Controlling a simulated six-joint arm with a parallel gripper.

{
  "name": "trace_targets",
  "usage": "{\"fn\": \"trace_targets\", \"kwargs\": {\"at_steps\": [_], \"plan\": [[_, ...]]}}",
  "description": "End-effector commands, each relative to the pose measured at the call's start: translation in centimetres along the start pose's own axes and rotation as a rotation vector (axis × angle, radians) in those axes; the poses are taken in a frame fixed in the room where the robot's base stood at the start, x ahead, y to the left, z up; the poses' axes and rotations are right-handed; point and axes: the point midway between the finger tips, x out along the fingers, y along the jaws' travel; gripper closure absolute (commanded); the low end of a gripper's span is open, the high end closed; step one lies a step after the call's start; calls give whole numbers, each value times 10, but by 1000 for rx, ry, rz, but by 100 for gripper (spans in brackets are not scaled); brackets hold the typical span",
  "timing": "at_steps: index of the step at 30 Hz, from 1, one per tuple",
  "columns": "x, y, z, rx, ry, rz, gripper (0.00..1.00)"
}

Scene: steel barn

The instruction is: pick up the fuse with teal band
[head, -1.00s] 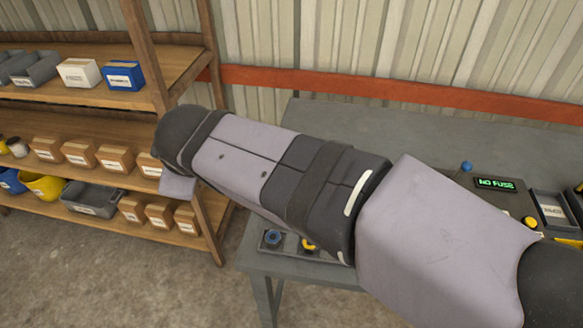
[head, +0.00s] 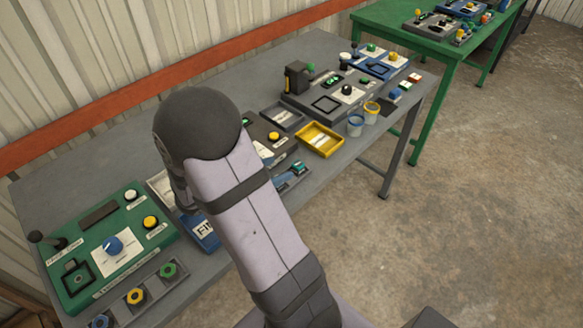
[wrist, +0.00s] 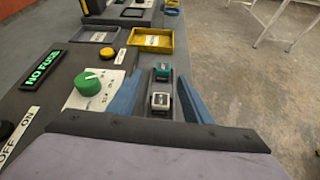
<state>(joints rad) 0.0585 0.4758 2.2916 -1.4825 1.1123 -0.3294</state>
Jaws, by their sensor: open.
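The fuse with the teal band (wrist: 162,73) shows in the wrist view, in a narrow rack beside a control panel. It also shows in the head view as a small teal piece (head: 299,168). A second fuse with a whitish band (wrist: 160,101) stands nearer to my wrist, in line with it. My gripper (wrist: 160,78) is open and empty, its two blue fingers left and right of the fuses in the wrist view. I cannot tell how far above them it is. In the head view my arm hides the gripper.
The panel has a lit NO FUSE display (wrist: 43,69) and a green knob (wrist: 95,80), close left of my fingers. A yellow tray (head: 320,140) and two cups lie beyond. A green control box (head: 110,245) and a blue labelled bin (head: 203,232) stand nearer.

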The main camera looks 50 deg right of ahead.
Motion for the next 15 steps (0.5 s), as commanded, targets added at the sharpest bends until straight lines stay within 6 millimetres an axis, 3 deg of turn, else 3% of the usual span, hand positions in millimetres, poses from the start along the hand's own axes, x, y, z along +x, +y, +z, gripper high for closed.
{"fn": "trace_targets", "kwargs": {"at_steps": [3,10,15], "plan": [[8,-5,-7,-54,-8,-28,55],[12,-6,-6,-74,-9,-38,55],[25,-7,-6,-73,-10,-39,55]]}}
